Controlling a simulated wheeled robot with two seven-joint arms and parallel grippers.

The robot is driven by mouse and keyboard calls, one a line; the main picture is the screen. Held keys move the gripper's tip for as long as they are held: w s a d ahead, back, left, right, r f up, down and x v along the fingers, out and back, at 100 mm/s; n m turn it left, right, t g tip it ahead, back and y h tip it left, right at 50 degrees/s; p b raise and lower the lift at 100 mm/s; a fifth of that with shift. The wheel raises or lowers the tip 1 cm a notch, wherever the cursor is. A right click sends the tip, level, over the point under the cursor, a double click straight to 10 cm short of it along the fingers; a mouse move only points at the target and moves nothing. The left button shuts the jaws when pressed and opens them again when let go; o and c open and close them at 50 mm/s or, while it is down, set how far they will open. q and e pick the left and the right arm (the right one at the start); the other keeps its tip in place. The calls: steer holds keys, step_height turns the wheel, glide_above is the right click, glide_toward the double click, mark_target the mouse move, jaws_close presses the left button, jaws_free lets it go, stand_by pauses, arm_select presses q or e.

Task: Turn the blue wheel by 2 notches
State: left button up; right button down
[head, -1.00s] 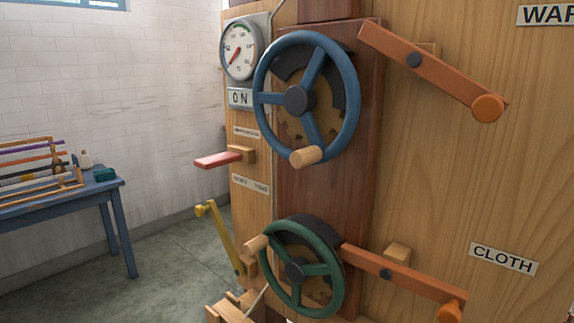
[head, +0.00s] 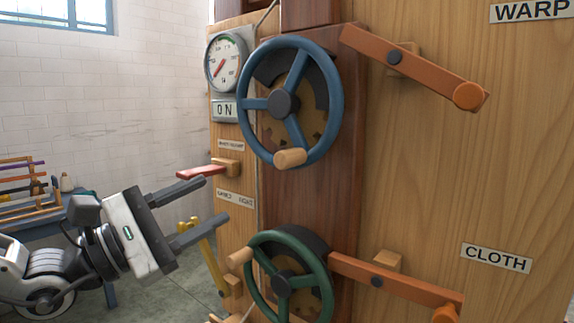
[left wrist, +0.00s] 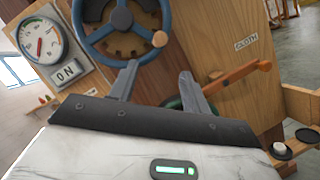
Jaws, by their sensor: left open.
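The blue wheel (head: 335,112) is upright on a dark wood panel at the upper middle of the head view, with a wooden knob (head: 290,158) at its bottom. In the left wrist view the blue wheel (left wrist: 84,45) is at the top, its knob (left wrist: 160,39) to the right. My left gripper (head: 216,200) is open and empty, left of the panel, lower than the blue wheel and apart from it. Its two fingers also show in the left wrist view (left wrist: 158,80), below the wheel. My right gripper is not in view.
A green wheel (head: 320,262) sits below, partly behind my finger in the wrist view. Orange levers (head: 425,75) (head: 400,283) are to the right. A red lever (head: 202,171), yellow lever (head: 211,258), gauge (head: 223,62) and blue table (head: 40,226) are left.

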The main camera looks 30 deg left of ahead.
mark_target(276, 163)
arm_select(q)
steer(key=p+x, duration=0.2)
steer(key=x, duration=0.5)
steer(key=p+x, duration=0.2)
steer(key=x, duration=0.4)
steer(key=shift+w+r, duration=0.35)
steer(key=shift+w+d+r+p, duration=0.1)
steer(key=shift+w+d+p, duration=0.05)
steer(key=shift+w+p, duration=0.3)
steer(key=shift+w+d+r+p, duration=0.1)
steer(key=shift+w+d+p, duration=0.15)
steer(key=shift+w+p, duration=0.25)
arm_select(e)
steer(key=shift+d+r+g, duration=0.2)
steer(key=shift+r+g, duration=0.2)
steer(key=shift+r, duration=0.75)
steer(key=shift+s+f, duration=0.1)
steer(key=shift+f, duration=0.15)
arm_select(q)
jaws_close()
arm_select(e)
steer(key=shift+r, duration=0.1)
